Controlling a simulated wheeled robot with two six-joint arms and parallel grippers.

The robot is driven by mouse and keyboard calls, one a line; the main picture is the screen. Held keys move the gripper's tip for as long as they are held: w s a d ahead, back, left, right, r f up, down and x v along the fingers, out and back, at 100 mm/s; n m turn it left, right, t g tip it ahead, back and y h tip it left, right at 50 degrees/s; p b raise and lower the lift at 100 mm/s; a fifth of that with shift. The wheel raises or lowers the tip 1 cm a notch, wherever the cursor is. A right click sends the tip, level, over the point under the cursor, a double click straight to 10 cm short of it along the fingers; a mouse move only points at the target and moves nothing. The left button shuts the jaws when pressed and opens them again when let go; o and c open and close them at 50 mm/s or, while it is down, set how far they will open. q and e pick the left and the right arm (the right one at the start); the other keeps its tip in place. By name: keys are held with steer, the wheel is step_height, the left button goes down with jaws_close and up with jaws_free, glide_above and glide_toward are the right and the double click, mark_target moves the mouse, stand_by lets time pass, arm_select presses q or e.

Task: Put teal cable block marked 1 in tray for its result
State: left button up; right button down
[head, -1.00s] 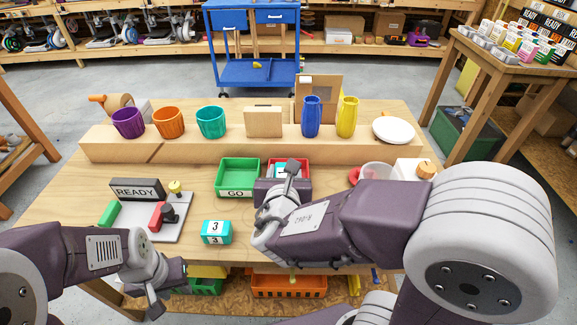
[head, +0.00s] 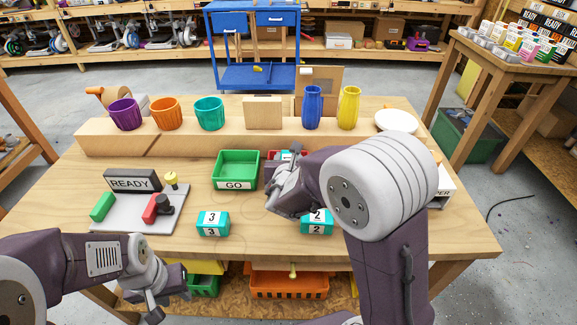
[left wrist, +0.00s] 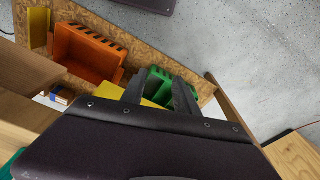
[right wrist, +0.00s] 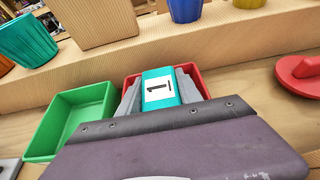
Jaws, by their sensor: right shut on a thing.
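My right gripper (right wrist: 163,92) is shut on the teal block marked 1 (right wrist: 159,90). In the right wrist view the block overlaps the red tray (right wrist: 130,80); I cannot tell whether it touches the tray floor. In the head view the red tray (head: 303,154) is mostly hidden by my right arm. The green tray marked GO (head: 235,184) stands left of it and also shows in the right wrist view (right wrist: 62,100). My left gripper (head: 158,306) is open and empty beyond the table's front edge.
Teal blocks marked 3 (head: 212,224) and 2 (head: 316,222) lie near the front. A panel with a READY sign (head: 133,181) stands at left. A wooden ledge (head: 240,141) with several cups runs behind the trays. A red object (right wrist: 300,78) lies to the right.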

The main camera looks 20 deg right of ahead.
arm_select(q)
steer(key=shift+f, duration=0.4)
arm_select(e)
steer(key=shift+w+f, duration=0.1)
steer(key=shift+f, duration=0.85)
arm_select(q)
steer(key=shift+f, duration=0.1)
arm_select(e)
steer(key=shift+f+b, duration=0.2)
steer(key=shift+b, duration=0.15)
steer(key=c, duration=0.8)
jaws_free()
arm_select(q)
steer(key=shift+f, duration=0.1)
arm_select(e)
steer(key=shift+r, duration=0.15)
